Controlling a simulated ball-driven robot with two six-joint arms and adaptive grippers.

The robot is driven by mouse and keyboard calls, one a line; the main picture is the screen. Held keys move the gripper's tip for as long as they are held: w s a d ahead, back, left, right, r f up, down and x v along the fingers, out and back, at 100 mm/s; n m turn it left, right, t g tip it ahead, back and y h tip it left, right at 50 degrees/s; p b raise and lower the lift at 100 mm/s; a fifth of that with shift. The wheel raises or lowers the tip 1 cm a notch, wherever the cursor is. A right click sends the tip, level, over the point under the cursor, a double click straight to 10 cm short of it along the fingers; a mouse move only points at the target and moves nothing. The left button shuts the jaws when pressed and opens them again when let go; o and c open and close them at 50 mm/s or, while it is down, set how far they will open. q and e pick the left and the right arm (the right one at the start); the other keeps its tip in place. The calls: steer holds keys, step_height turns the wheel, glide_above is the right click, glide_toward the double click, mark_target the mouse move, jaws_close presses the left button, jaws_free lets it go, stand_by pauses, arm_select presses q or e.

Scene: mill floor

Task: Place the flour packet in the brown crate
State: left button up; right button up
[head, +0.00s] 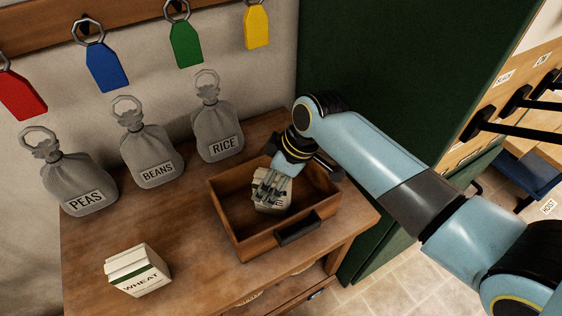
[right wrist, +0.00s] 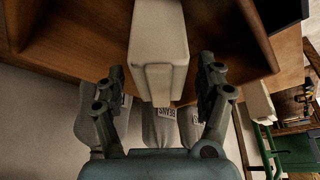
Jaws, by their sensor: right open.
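A pale packet (head: 272,203) with a dark label band is in the brown wooden crate (head: 227,217), toward its right half. I take it for the flour packet; its label is mostly covered by my fingers. My right gripper (head: 268,187) reaches down into the crate over the packet. In the right wrist view the packet (right wrist: 160,45) stands between the two open fingers (right wrist: 161,72), with a gap showing on both sides. Whether the packet rests fully on the crate floor is hidden. My left gripper is in neither view.
A wheat carton (head: 137,272) stands at the table's front left. Grey sacks of peas (head: 78,186), beans (head: 148,154) and rice (head: 216,130) stand along the wall under hanging coloured tags. A dark green cabinet (head: 385,80) rises behind my right arm.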

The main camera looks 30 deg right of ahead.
steer(key=v, duration=0.8)
steer(key=shift+p, duration=0.3)
steer(key=shift+s+d+r, duration=0.1)
steer(key=shift+s+r, duration=0.05)
steer(key=shift+r, duration=0.2)
steer(key=s+d+r+m+h, duration=0.2)
steer(key=s+r+m, duration=0.2)
steer(key=s, duration=0.4)
steer(key=s+d+r+m+h, duration=0.2)
steer(key=s+d+r+m, duration=0.15)
steer(key=s, duration=0.45)
steer(key=s+d+f+g+b, duration=0.2)
steer(key=f+b, duration=0.6)
steer(key=f, duration=2.7)
steer(key=s+f+b, duration=0.5)
steer(key=s+f, duration=1.3)
steer(key=f, duration=0.2)
steer(key=shift+s+d, duration=0.4)
